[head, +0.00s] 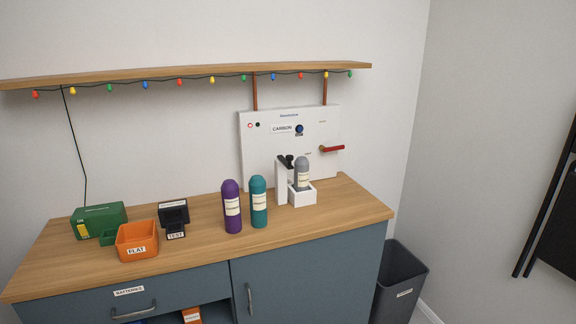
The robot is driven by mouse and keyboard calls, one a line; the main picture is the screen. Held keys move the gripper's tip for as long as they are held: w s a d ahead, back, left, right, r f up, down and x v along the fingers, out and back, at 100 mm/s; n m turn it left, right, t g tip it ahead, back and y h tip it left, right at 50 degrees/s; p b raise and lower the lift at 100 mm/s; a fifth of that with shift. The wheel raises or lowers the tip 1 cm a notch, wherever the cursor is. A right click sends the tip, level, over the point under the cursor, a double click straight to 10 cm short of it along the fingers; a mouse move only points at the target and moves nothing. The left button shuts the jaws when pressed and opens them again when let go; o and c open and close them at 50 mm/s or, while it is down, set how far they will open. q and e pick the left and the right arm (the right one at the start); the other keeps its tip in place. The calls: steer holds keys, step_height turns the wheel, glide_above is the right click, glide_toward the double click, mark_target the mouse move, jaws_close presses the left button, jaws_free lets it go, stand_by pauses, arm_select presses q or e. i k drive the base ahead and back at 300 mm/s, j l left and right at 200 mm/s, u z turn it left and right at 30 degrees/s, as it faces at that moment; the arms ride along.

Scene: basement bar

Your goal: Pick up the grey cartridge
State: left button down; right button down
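The grey cartridge (302,173) stands upright in a white open-topped holder (302,197) near the right end of the wooden counter. It has a rounded top and a pale label. A white post with a dark top part (283,180) stands just left of it. Its lower end is hidden inside the holder. Neither of my grippers shows in the head view.
A purple bottle (232,208) and a teal bottle (258,203) stand left of the cartridge. A white panel (265,145) with a red-handled valve (332,149) is behind it. An orange bin (137,241), black box (174,213) and green box (98,219) are at left. The counter's front right (345,208) is clear.

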mark_target(301, 170)
steer(key=i+l+u, duration=0.1)
steer(key=i+l, duration=0.9)
steer(key=l, duration=0.15)
